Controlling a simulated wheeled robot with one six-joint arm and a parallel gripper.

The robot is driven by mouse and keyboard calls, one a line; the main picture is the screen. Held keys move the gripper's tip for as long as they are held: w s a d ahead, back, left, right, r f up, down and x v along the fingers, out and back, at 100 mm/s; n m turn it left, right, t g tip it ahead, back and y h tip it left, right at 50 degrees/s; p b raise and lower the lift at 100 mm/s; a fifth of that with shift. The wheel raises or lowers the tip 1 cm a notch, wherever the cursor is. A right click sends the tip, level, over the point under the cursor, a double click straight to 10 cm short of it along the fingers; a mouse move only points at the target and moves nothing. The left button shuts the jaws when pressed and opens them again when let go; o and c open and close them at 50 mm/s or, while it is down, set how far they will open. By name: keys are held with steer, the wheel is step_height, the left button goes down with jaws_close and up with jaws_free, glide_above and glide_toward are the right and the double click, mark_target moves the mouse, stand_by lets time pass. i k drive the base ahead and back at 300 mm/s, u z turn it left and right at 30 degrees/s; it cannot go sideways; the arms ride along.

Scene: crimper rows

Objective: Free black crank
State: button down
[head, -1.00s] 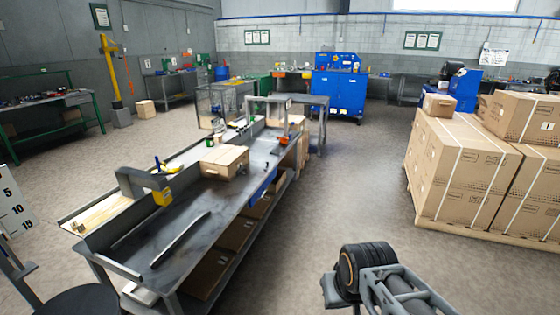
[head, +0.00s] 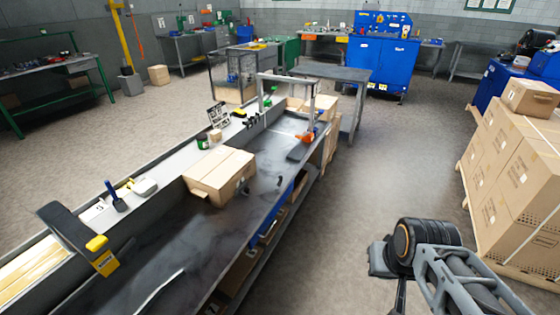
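No black crank can be made out for certain. A long dark metal workbench (head: 150,262) runs from the lower left toward the middle of the head view. A small dark item (head: 279,182) lies on its top beyond the cardboard box, too small to identify. Small black and green items (head: 255,120) sit near the grey frame (head: 312,95) at the bench's far end, also too small to identify. My arm shows at the lower right, right of the bench and apart from it. My gripper's fingers are out of view.
An open cardboard box (head: 220,176) sits on the bench. A black and yellow bracket (head: 85,240) stands at its near left. Stacked cartons (head: 515,175) stand on a pallet at right. Clear floor (head: 400,150) lies between. A blue cabinet (head: 380,62) stands behind.

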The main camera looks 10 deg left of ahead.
mark_target(276, 188)
steer(key=u, duration=0.5)
steer(key=i, duration=1.4)
steer(key=u, duration=0.45)
